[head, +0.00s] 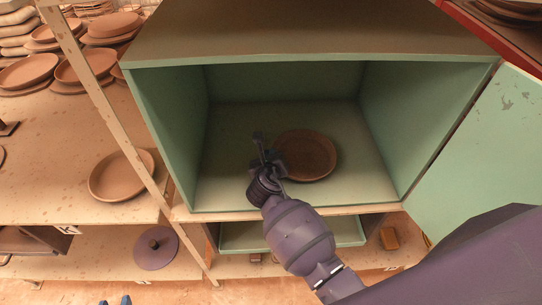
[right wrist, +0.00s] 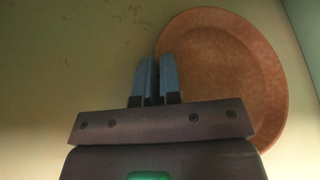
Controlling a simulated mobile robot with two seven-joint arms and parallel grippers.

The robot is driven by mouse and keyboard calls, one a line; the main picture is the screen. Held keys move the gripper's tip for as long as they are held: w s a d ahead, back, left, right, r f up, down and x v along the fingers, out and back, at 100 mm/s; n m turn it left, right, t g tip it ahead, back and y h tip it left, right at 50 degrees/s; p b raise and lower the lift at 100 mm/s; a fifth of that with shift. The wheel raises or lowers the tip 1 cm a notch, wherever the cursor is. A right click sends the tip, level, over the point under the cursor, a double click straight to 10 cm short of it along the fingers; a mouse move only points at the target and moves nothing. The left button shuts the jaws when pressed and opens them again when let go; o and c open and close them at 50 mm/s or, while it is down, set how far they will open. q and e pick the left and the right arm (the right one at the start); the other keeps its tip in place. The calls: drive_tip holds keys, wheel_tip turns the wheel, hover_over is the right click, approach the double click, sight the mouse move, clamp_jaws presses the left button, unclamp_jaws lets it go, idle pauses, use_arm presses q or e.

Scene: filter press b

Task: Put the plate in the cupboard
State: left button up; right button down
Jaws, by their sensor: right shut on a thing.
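The brown round plate (head: 308,156) is inside the green cupboard (head: 168,130), over its floor and right of the middle. My right gripper (head: 266,156) reaches in through the open front and is shut on the plate's left rim. In the right wrist view the fingers (right wrist: 157,78) are close together at the rim of the plate (right wrist: 225,75). Whether the plate rests fully on the floor I cannot tell. Two blue fingertips of my left gripper (head: 114,300) show apart at the bottom edge, with nothing seen between them.
The cupboard door (head: 490,150) stands open at the right. Shelves at the left hold several stacked plates and a single plate (head: 121,177). A round lid (head: 155,248) lies on the lower shelf. A green tray (head: 290,235) is below the cupboard. The cupboard floor around the plate is clear.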

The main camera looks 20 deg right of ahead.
drive_tip(key=c, duration=1.3)
unclamp_jaws()
drive_tip(key=p+v, duration=0.1)
drive_tip(key=v, duration=1.1)
